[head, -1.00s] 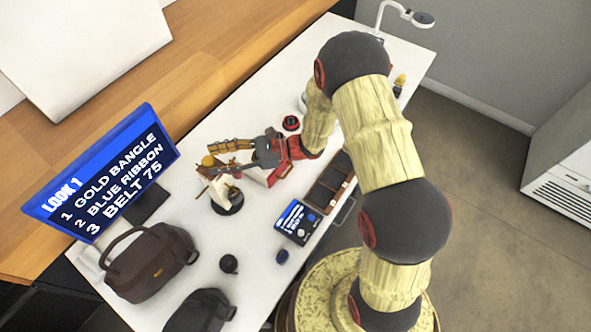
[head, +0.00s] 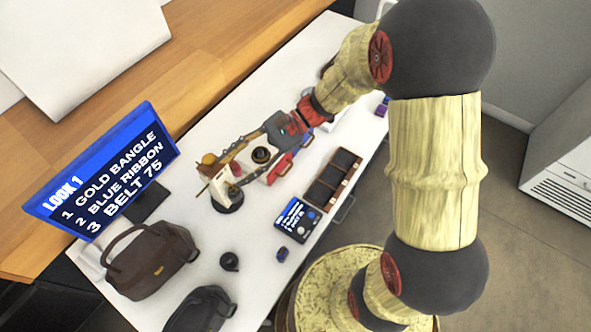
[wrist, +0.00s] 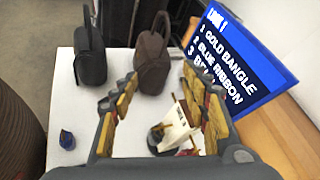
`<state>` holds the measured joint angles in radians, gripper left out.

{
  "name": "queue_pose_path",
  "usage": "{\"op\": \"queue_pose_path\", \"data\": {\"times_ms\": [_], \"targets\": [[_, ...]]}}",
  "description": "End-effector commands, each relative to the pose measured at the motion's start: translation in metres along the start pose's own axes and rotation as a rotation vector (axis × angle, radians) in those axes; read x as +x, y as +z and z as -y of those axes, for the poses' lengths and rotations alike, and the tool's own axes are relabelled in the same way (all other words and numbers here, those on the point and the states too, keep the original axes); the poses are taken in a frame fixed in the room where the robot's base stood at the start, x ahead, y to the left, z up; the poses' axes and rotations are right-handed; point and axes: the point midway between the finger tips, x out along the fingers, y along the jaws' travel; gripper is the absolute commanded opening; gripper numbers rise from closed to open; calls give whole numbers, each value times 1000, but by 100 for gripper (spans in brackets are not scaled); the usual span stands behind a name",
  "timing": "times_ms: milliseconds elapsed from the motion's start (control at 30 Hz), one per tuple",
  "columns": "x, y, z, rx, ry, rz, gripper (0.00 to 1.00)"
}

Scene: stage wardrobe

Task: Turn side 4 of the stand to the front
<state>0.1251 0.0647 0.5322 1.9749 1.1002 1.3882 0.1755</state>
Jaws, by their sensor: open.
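The stand (head: 222,188) is a small upright piece with white panels and brown wooden arms on a round dark base, on the white table. In the wrist view the stand (wrist: 176,130) shows between my fingers, closer to the right one. A white panel faces the camera with small dark marks I cannot read, so I cannot tell which side is in front. My gripper (head: 222,158) reaches over the table from the upper right, its fingers at the stand's upper part. In the wrist view my gripper (wrist: 160,80) is open with nothing clamped. Contact is unclear.
A blue screen (head: 103,172) listing LOOK 1 stands behind the stand. A brown bag (head: 150,262) and black bag (head: 203,310) lie nearer. A small dark item (head: 229,261), control panel (head: 297,220), compartment tray (head: 333,180) and red box (head: 279,169) are around the stand.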

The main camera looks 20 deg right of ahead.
Motion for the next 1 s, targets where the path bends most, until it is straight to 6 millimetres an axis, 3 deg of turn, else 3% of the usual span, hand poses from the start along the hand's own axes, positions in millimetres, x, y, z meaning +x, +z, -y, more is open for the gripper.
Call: {"op": "queue_pose_path", "data": {"times_ms": [400,1000], "targets": [[-28,36,-42,-275,195,-242,46],[-92,63,-90,-662,438,-620,46]]}}
